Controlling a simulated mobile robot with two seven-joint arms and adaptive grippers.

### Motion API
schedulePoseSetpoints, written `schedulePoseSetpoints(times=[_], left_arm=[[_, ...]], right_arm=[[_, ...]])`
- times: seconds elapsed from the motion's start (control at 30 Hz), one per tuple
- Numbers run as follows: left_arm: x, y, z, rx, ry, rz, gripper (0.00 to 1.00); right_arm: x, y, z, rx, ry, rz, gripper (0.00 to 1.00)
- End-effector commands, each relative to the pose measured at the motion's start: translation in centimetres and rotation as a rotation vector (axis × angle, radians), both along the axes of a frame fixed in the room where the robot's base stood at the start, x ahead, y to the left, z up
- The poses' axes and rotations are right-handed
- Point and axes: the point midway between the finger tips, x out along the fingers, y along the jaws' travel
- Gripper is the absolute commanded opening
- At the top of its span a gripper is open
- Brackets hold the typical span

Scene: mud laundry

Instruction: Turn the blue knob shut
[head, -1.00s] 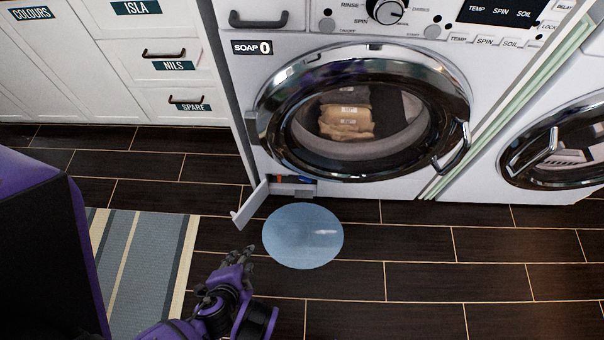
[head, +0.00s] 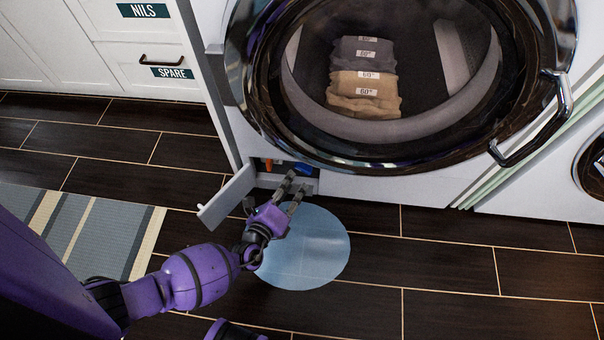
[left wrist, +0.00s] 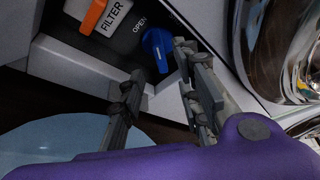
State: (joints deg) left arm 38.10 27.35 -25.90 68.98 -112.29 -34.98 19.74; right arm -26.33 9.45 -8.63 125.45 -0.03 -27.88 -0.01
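The blue knob (left wrist: 157,48) sits on a dark panel beside the printed word OPEN. In the head view the knob (head: 303,168) is small and partly hidden, inside the recess at the washer's lower left. My left gripper (left wrist: 158,60) is open and empty, its fingers spread, with the knob showing between and just beyond the fingertips. I cannot tell whether a finger touches the knob. In the head view the left gripper (head: 283,187) is in front of the recess, over the puddle. My right gripper is not in view.
The recess's small grey flap (head: 228,195) hangs open. A pale blue puddle (head: 315,250) lies on the dark floor. The washer's round door (head: 400,150) and its handle (head: 535,130) are above. A striped rug (head: 90,230) lies left.

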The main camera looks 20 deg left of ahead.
Motion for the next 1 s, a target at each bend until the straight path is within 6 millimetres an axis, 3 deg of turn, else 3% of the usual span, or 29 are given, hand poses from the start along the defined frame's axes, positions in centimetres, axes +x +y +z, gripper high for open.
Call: schedulePoseSetpoints(times=[0.4,0.8,1.0], left_arm=[[6.0,-0.3,-1.4,-0.002,0.0,0.002,0.31],[6.9,-0.3,-1.5,-0.003,0.0,0.002,0.31],[6.9,-0.3,-1.5,-0.003,0.0,0.002,0.06]], right_arm=[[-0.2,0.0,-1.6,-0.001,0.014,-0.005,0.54],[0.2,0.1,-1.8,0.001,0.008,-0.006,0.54],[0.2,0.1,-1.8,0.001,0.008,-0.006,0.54]])
